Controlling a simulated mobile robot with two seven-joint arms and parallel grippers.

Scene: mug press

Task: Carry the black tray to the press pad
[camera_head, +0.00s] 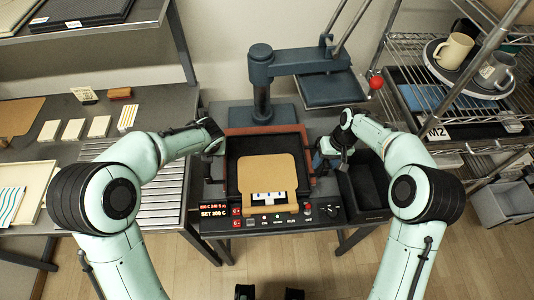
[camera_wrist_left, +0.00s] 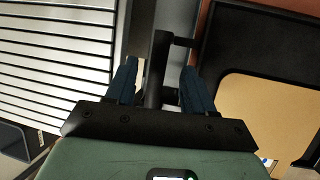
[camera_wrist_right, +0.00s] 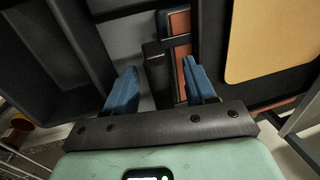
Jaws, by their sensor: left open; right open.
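The black tray (camera_head: 236,150) lies over the reddish-brown press pad (camera_head: 262,130), whose edge shows behind it and at its sides. Whether the tray rests fully on the pad is hard to tell. A tan board with a small white-and-blue strip (camera_head: 268,176) lies in the tray. My left gripper (camera_head: 214,146) is at the tray's left side; in the left wrist view its open fingers stand either side of a black handle bar (camera_wrist_left: 160,70). My right gripper (camera_head: 327,158) is at the right side, its open fingers either side of the other handle (camera_wrist_right: 158,75).
The blue-grey press (camera_head: 262,75) stands behind, its upper plate (camera_head: 330,88) swung to the right. A control panel (camera_head: 272,219) runs along the front. A black bin (camera_head: 363,188) is close on the right. A slatted rack (camera_head: 160,195) lies left; a wire shelf with mugs (camera_head: 454,50) stands right.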

